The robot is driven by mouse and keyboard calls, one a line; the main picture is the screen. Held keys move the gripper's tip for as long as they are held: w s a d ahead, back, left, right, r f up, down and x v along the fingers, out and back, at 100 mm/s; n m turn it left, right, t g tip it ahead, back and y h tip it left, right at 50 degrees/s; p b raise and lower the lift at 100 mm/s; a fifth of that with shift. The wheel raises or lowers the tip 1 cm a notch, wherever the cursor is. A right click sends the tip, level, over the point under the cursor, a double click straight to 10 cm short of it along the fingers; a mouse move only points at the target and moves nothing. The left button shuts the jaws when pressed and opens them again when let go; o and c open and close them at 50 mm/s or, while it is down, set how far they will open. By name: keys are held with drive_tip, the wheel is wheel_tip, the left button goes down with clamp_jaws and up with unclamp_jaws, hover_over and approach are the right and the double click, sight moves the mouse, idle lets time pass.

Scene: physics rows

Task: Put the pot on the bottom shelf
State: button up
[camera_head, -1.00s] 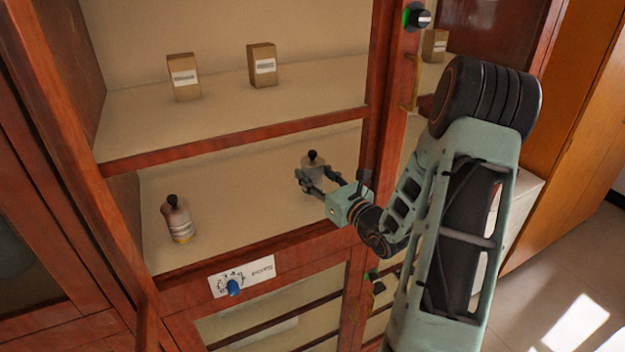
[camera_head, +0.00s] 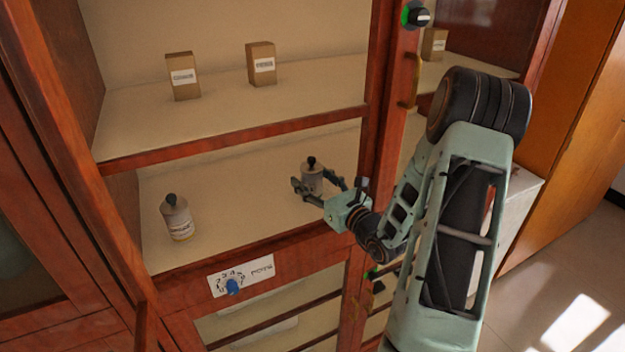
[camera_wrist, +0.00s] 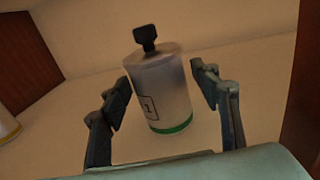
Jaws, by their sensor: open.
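The pot (camera_head: 312,178) is a grey cylinder with a black knob on top. It stands upright on the bottom shelf (camera_head: 240,205) of the open cabinet. In the wrist view the pot (camera_wrist: 160,92) shows a green band at its base and a label marked 1. My gripper (camera_head: 318,186) is open, with one finger on each side of the pot. In the wrist view the fingers of my gripper (camera_wrist: 160,95) stand apart from the pot, with gaps on both sides. The pot's far side is hidden.
A similar bottle (camera_head: 177,218) with a yellow band stands at the left of the same shelf. Two small brown boxes (camera_head: 183,77) (camera_head: 261,64) stand on the shelf above. The cabinet's red-brown post (camera_head: 385,110) is close to my arm on the right. The shelf between the bottles is clear.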

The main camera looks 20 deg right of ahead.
drive_tip(key=shift+r, duration=0.15)
drive_tip(key=s, duration=0.4)
drive_tip(key=s+d+b, duration=0.1)
drive_tip(key=s, duration=0.3)
drive_tip(key=s+d, duration=0.1)
drive_tip(key=s, duration=0.3)
drive_tip(key=shift+b, duration=0.4)
drive_tip(key=shift+w, duration=0.1)
